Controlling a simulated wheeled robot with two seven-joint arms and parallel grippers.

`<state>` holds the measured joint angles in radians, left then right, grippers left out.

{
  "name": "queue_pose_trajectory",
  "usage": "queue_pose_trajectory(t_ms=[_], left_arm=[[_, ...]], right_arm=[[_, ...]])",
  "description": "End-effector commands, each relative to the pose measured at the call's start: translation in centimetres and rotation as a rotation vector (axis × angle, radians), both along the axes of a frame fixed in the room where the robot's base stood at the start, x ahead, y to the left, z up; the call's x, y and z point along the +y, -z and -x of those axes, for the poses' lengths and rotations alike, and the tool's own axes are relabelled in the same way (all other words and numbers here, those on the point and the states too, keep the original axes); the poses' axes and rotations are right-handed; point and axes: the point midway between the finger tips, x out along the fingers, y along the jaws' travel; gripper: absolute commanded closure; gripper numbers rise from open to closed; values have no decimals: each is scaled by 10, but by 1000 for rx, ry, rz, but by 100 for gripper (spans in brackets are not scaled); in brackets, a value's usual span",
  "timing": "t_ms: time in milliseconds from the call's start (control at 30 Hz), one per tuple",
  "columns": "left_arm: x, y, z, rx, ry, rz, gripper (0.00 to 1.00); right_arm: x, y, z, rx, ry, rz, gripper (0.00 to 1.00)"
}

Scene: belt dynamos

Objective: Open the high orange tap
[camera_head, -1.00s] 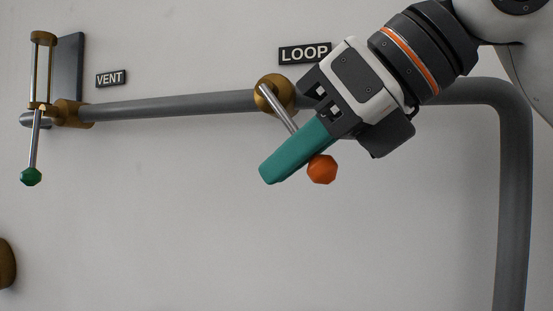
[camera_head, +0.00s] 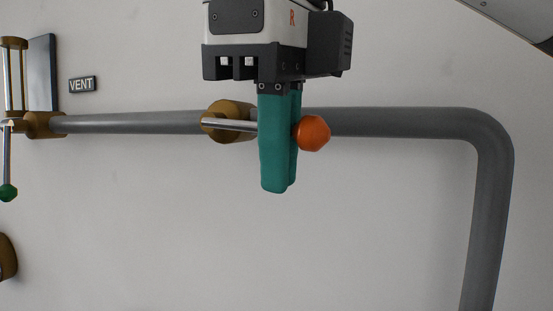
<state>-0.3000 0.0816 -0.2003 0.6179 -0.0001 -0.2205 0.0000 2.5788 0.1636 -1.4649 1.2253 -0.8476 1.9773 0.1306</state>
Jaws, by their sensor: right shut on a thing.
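The orange tap has a brass body (camera_head: 222,122) on the grey pipe, a thin metal lever (camera_head: 238,125) and an orange knob (camera_head: 312,133) at the lever's end. The lever points right, roughly along the pipe. My right gripper (camera_head: 277,188) comes down from above, its teal fingers shut on the lever just left of the knob. The fingers hide part of the lever and of the pipe behind. My left gripper is not in view.
The grey pipe (camera_head: 400,122) runs across the wall and bends down at the right. At the left edge stand a brass valve with a green-knobbed lever (camera_head: 8,192) and the VENT sign (camera_head: 82,85).

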Motion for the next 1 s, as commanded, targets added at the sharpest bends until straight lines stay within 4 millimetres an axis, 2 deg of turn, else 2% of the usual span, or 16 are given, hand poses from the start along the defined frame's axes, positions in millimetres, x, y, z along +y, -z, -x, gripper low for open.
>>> queue_pose_trajectory(t_ms=[300, 800, 833, 900, 967, 1000], left_arm=[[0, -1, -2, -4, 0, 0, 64], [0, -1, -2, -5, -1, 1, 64], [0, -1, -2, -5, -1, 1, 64], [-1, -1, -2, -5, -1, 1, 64], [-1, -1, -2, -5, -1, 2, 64], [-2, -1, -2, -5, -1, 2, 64]], right_arm=[[-1, -8, 1, 24, 2, 82, 100], [-2, -9, 0, 31, 2, 99, 100], [-2, -9, 0, 31, 2, 99, 91], [-2, -9, 1, 31, 1, 99, 80], [-2, -8, 1, 32, 0, 99, 70], [-2, -8, 1, 32, 1, 99, 70]])
